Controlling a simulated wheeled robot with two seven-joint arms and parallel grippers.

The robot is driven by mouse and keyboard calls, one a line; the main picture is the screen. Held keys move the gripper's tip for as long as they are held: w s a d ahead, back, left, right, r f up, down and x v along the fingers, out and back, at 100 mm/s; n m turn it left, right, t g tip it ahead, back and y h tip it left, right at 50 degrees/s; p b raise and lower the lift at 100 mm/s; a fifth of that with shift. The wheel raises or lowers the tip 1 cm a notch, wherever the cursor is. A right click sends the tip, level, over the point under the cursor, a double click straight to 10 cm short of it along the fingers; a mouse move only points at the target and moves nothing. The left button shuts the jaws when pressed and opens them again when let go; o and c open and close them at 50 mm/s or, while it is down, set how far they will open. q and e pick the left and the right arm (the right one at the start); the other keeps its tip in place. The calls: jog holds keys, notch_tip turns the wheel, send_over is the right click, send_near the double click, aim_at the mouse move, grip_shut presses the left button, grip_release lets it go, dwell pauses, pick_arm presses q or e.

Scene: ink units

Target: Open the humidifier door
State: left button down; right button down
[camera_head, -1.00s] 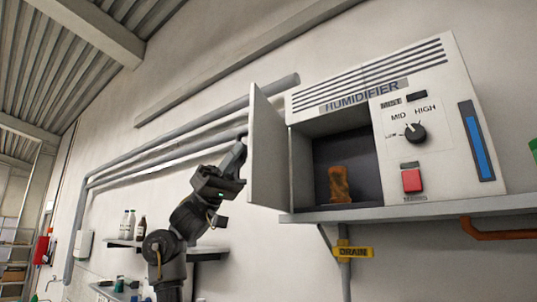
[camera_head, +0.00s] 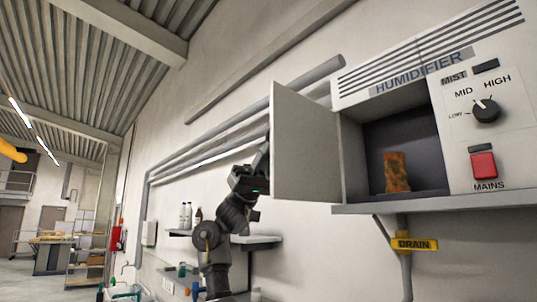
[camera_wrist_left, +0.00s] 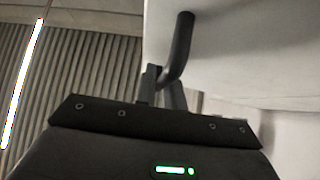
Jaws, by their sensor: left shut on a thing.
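The humidifier (camera_head: 425,75) is a white wall unit on a shelf at the right of the head view. Its door (camera_head: 305,147) stands swung open to the left, baring a dark compartment (camera_head: 420,133) with a rusty orange-brown block (camera_head: 397,172) inside. My left gripper (camera_head: 264,160) is at the door's outer edge, partly hidden behind the door. In the left wrist view the left gripper (camera_wrist_left: 161,92) is shut on the dark curved door handle (camera_wrist_left: 181,50), with the pale door face (camera_wrist_left: 240,45) beyond. My right gripper is not in view.
The shelf (camera_head: 440,207) runs under the humidifier, with a yellow DRAIN label (camera_head: 414,245) on a pipe below. Grey pipes (camera_head: 230,130) run along the wall behind my arm. A small shelf with bottles (camera_head: 186,216) is at the left. Open floor (camera_head: 60,288) lies far left.

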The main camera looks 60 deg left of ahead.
pick_arm(q)
jog(key=c, duration=1.5)
grip_release()
jog(key=shift+d, duration=0.15)
jog(key=shift+a+f, duration=0.35)
jog(key=b+v, duration=0.3)
jog(key=v, duration=0.6)
jog(key=shift+a+f, duration=0.25)
jog(key=shift+a, duration=0.05)
